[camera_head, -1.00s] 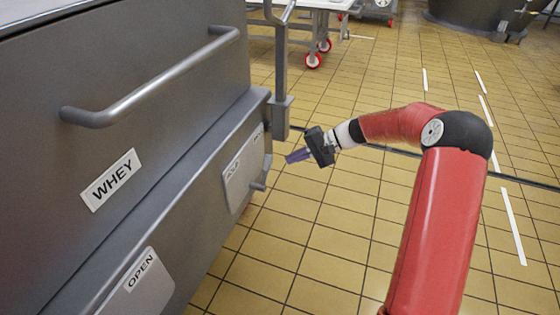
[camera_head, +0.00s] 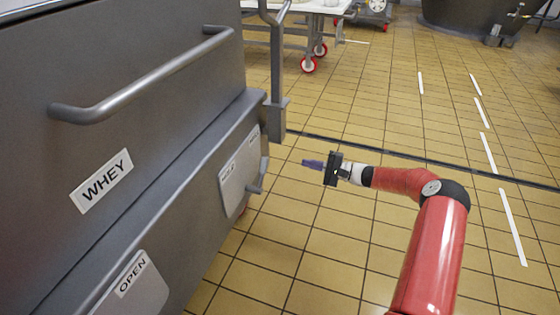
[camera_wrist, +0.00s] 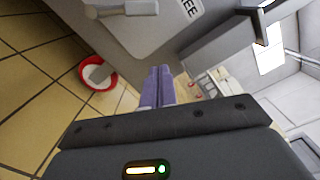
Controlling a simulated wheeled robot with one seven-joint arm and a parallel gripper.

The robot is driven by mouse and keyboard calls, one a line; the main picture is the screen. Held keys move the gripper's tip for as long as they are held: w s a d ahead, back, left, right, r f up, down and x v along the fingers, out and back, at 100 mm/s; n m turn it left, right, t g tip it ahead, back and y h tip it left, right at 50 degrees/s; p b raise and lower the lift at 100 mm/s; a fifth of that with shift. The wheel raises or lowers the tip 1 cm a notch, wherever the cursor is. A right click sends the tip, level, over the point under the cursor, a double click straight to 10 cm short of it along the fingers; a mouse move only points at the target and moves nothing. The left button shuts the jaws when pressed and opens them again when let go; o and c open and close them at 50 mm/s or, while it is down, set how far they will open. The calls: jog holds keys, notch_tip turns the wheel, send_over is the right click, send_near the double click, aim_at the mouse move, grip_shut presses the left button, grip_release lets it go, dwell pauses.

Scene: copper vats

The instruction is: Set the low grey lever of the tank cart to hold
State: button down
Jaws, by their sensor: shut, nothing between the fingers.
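The grey tank cart (camera_head: 150,130) with a WHEY label fills the left of the head view. Low on its far end is a light plate (camera_head: 232,182) with small labels that I cannot read there. The low grey lever (camera_head: 262,178) stands out from this plate. In the wrist view the lever (camera_wrist: 138,8) is at the top edge, partly cut off, near a label ending in "EE" on the plate (camera_wrist: 155,32). My gripper (camera_head: 304,163) is shut and empty, to the right of the lever and apart from it. Its purple fingers (camera_wrist: 160,70) point toward the cart.
A second plate marked OPEN (camera_head: 135,285) is on the cart's near lower side. A grey upright post (camera_head: 277,75) rises at the cart's far corner. A red-rimmed caster (camera_wrist: 98,73) is under the cart. A white table (camera_head: 300,6) stands behind. Tiled floor is clear to the right.

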aim_at(262, 174)
jog(key=a+r, duration=0.1)
jog(key=a, duration=1)
jog(key=shift+w+a+r, duration=0.15)
jog(key=shift+a+r, duration=0.05)
jog(key=shift+r, duration=0.2)
